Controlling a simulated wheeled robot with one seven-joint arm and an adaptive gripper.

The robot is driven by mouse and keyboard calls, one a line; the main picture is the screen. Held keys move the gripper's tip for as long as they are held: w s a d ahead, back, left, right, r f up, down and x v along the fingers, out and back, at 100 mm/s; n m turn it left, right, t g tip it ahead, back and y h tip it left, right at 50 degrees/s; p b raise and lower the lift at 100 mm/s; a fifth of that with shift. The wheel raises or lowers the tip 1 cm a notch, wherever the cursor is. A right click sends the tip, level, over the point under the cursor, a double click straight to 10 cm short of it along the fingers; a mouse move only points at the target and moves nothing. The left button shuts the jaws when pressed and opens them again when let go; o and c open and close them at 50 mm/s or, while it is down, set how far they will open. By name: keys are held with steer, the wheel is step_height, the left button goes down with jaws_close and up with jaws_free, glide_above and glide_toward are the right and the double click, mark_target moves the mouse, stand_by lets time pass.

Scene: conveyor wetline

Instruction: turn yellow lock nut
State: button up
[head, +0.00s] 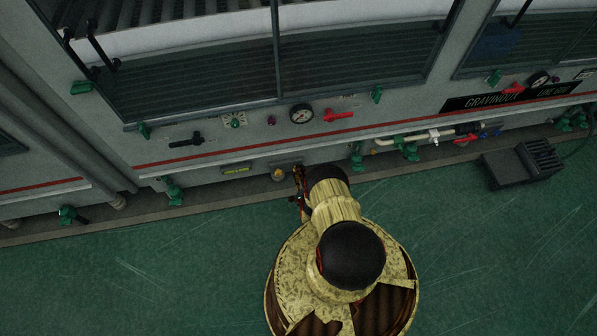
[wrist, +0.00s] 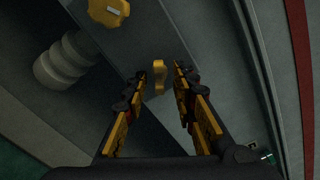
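In the wrist view a small yellow piece (wrist: 159,77), which looks like a nut or knob seen nearly edge-on, sits between and just beyond my fingertips. A larger lobed yellow knob (wrist: 110,12) with a pale mark is at the top edge. I cannot tell which of them is the lock nut. My gripper (wrist: 157,84) is open, one finger on each side of the small piece, with no clear contact. In the head view my gripper (head: 299,193) is low by the machine's base, partly hidden by my arm, beside a yellow knob (head: 278,174).
A grey ribbed fitting (wrist: 65,62) stands left of the fingers in the wrist view. The machine's front panel carries a gauge (head: 301,114), a red handle (head: 338,116) and a black handle (head: 186,141). A dark box (head: 522,163) is on the floor at right. The green floor is otherwise open.

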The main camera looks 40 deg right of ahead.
mark_target(297, 163)
steer(key=shift+r, duration=0.15)
steer(key=shift+w+r, duration=0.15)
steer(key=shift+r, duration=1.2)
steer(key=o, duration=1.2)
steer(key=r, duration=0.5)
steer(key=shift+w+d+r, duration=0.15)
steer(key=shift+d, duration=0.05)
steer(key=shift+r, duration=0.55)
steer(key=c, duration=0.6)
steer(key=shift+s+a+r, duration=0.1)
steer(key=shift+s, duration=0.1)
steer(key=c, duration=0.6)
steer(key=shift+s+r, duration=0.1)
steer(key=shift+r, duration=0.15)
steer(key=shift+a, duration=0.1)
steer(key=shift+f, duration=0.1)
